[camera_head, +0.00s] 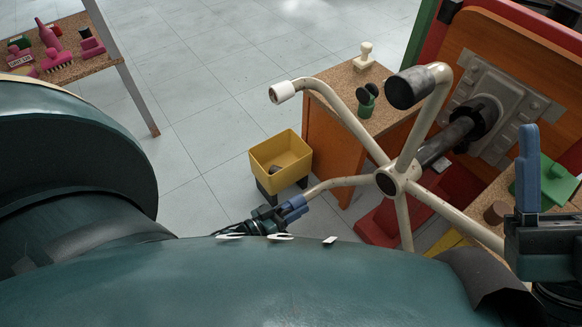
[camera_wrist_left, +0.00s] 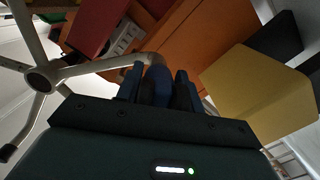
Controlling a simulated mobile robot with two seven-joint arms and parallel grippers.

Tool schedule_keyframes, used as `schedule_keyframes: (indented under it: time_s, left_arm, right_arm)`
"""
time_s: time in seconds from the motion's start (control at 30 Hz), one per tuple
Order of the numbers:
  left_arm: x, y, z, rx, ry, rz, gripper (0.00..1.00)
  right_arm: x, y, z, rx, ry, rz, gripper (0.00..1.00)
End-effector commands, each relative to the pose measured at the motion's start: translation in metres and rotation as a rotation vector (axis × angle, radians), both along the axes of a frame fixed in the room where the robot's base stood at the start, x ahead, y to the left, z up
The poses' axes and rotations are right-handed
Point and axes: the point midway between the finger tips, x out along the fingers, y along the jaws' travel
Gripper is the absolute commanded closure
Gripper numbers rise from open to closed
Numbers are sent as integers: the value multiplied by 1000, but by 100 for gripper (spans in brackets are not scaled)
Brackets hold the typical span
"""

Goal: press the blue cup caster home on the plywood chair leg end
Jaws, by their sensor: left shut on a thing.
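The upturned chair's cream leg base (camera_head: 397,180) has several legs spreading from a hub, with the orange plywood chair part (camera_head: 505,60) behind it. One leg (camera_head: 340,183) reaches down-left to my left gripper (camera_head: 294,207). In the left wrist view, my left gripper (camera_wrist_left: 158,82) is shut on the blue cup caster (camera_wrist_left: 157,74), between its blue fingers. The caster meets the leg end (camera_wrist_left: 140,58); how deep it sits is hidden. My right gripper (camera_head: 528,165) stands at the right edge with one blue finger showing upward; its opening cannot be judged.
A yellow bin (camera_head: 281,157) stands just behind my left gripper. Another leg carries a black cup (camera_head: 408,88); one has a white end (camera_head: 283,92). A table with pink tools (camera_head: 55,55) is far left. Grey floor lies open between.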

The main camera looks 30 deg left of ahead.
Motion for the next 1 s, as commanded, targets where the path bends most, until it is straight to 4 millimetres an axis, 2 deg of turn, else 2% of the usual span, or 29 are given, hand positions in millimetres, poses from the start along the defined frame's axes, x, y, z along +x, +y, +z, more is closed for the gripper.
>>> schedule_keyframes:
  time_s: [0.83, 0.87, 1.0]
  left_arm:
    - [25, -11, 1, -2, -4, 0, 100]
    - [25, -11, 1, -1, -3, 0, 61]
    - [24, -11, 1, -2, -3, 0, 49]
  right_arm:
    - [0, 0, 0, -1, 0, -1, 39]
    - [0, 0, 0, -1, 0, -1, 39]
    - [0, 0, 0, -1, 0, -1, 39]
